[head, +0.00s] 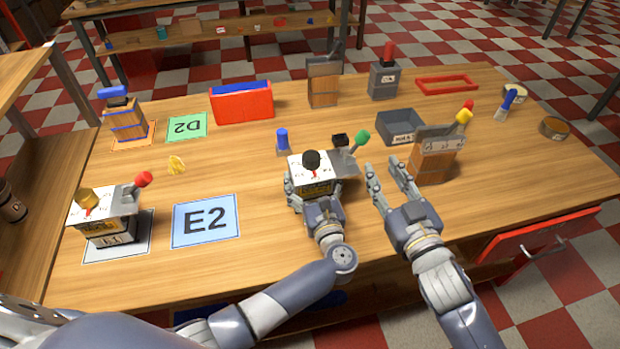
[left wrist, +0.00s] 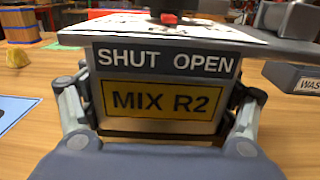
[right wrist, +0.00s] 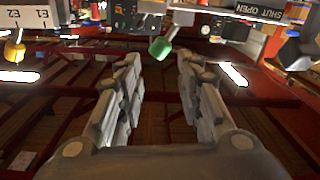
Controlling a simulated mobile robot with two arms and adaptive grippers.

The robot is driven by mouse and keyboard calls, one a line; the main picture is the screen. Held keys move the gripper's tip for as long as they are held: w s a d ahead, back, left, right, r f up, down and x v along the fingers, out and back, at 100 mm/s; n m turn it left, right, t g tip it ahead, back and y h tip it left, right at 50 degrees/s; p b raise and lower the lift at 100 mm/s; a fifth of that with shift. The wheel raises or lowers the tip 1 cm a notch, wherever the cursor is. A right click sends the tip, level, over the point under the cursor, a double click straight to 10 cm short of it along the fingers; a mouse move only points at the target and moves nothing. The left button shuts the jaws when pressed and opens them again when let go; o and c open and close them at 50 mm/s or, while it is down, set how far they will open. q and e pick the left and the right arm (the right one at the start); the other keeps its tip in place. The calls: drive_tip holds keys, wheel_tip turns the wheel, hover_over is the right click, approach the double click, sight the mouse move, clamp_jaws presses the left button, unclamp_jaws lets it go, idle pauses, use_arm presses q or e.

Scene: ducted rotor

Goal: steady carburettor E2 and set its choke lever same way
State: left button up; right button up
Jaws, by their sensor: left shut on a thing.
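A white-topped grey carburettor (head: 313,174) with a black knob stands on the table in the middle. In the left wrist view its front plate (left wrist: 165,98) reads "SHUT OPEN" above "MIX R2". Its choke lever, tipped with a green knob (head: 363,137), leans out to the right; the knob also shows in the right wrist view (right wrist: 160,48). My left gripper (head: 313,190) is shut on the carburettor's body from the front. My right gripper (head: 384,183) is open and empty, right of the carburettor, apart from the lever. The blue E2 card (head: 206,237) is bare.
Carburettor E1 (head: 107,225) stands on a grey mat at left, its red-knobbed lever (head: 144,179) leaning up-right. A wooden block unit (head: 434,165) with red and yellow knobs stands close to my right gripper. A grey tray (head: 400,127) lies behind.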

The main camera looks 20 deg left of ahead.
drive_tip(key=shift+o, duration=1.3)
drive_tip(key=n+g+y, duration=0.4)
drive_tip(key=g+y, duration=0.4)
drive_tip(key=g, duration=0.4)
approach(363, 137)
drive_tip(key=w+a, duration=0.1)
drive_tip(key=a, duration=0.2)
drive_tip(key=w+a, duration=0.1)
drive_tip(key=a, duration=0.2)
drive_tip(key=w+a+f, duration=0.1)
drive_tip(key=a, duration=0.3)
drive_tip(key=shift+f, duration=0.1)
drive_tip(key=shift+d, duration=0.1)
clamp_jaws()
